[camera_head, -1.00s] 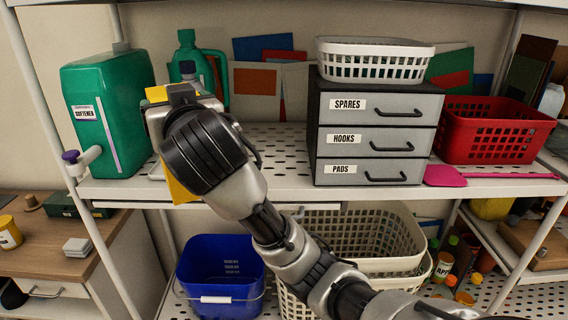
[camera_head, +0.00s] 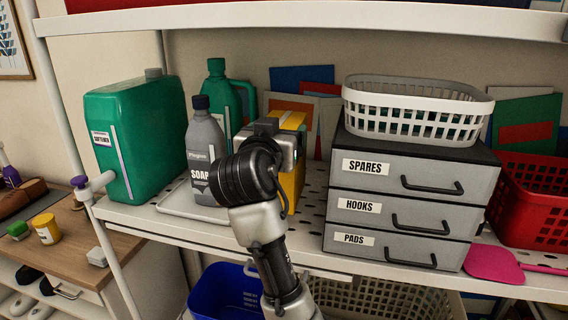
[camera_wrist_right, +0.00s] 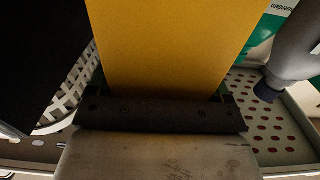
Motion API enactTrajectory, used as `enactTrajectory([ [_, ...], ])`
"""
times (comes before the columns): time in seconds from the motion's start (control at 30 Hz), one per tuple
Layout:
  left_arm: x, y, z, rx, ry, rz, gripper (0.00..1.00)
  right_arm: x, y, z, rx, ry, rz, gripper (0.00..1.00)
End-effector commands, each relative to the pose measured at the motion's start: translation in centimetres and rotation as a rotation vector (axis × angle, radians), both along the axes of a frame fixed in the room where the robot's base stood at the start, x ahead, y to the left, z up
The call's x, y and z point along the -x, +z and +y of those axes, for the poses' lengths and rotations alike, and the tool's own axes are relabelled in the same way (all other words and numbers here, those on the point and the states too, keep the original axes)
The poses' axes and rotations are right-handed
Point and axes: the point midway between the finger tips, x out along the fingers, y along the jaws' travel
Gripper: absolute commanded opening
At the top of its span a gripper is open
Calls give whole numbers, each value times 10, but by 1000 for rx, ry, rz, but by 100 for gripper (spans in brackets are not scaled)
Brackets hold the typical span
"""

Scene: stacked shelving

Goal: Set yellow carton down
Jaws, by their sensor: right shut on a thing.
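The yellow carton (camera_head: 293,172) stands about upright over the middle shelf, between the soap bottle and the drawer unit; it fills the middle of the right wrist view (camera_wrist_right: 165,45). My right gripper (camera_head: 281,131) is shut on the carton near its top. My right arm hides the carton's lower left part, and I cannot tell whether its base touches the shelf. The grey soap bottle (camera_head: 205,150) stands to its left on a pale tray (camera_head: 177,208). My left gripper is not in view.
The drawer unit (camera_head: 345,205) stands close on the right, with a white basket (camera_head: 412,125) on top. A green softener container (camera_head: 135,135) and a green bottle (camera_head: 216,80) stand left and behind. The upper shelf edge (camera_head: 300,20) runs overhead. Perforated shelf (camera_head: 312,205) shows beside the carton.

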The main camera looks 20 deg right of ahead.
Motion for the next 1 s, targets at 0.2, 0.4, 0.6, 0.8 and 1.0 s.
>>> enactTrajectory([
  [0.2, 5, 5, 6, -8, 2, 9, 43, 0, -20, -1, 4, -2, 0, 14],
  [0.4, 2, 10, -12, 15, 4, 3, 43, 0, -44, -1, 2, -1, -3, 14],
  [0.6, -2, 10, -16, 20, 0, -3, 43, 1, -47, -1, 1, 0, -5, 14],
  [0.8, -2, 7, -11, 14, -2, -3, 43, 0, -51, -1, 1, 0, -4, 14],
  [1.0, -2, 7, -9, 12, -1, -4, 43, 0, -52, -1, 0, -1, 0, 100],
])
